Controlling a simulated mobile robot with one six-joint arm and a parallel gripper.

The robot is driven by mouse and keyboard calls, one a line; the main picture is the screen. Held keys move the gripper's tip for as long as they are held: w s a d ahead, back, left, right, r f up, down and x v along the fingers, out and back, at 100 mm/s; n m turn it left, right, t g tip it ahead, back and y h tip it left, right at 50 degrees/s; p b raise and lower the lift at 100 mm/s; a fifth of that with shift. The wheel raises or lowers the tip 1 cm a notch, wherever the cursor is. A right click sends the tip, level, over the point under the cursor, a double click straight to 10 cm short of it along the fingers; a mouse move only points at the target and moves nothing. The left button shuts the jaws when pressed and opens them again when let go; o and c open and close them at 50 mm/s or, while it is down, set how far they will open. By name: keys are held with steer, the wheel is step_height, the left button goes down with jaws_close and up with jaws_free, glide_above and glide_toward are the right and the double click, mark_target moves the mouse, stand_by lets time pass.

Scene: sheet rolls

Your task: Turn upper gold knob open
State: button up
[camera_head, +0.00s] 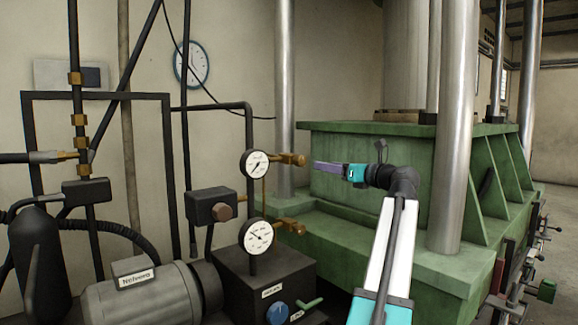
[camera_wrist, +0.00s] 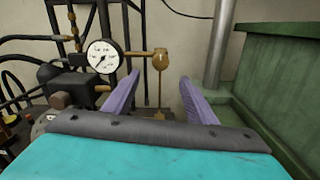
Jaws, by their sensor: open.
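The upper gold knob (camera_head: 299,159) sits at the end of a short brass valve to the right of the upper white gauge (camera_head: 255,164). It also shows in the wrist view (camera_wrist: 160,61), ahead of my gripper and between the lines of its fingers. My gripper (camera_head: 316,166), with purple fingers, is open and empty. In the head view its tips are just right of the knob; the wrist view (camera_wrist: 159,78) shows a gap between fingers and knob. A lower gold knob (camera_head: 297,228) is beside the lower gauge (camera_head: 256,236).
A green press (camera_head: 380,190) with steel columns (camera_head: 285,90) stands behind and right of my gripper. Black pipes (camera_head: 168,150), a grey motor (camera_head: 155,295) and a dark box with a blue knob (camera_head: 277,313) are on the left and below.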

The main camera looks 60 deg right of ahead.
mark_target(303, 162)
steer(key=shift+w, duration=0.1)
steer(key=p+x, duration=0.2)
steer(key=x, duration=1.1)
steer(key=shift+w+d+p, duration=0.15)
steer(key=shift+w+p, duration=0.15)
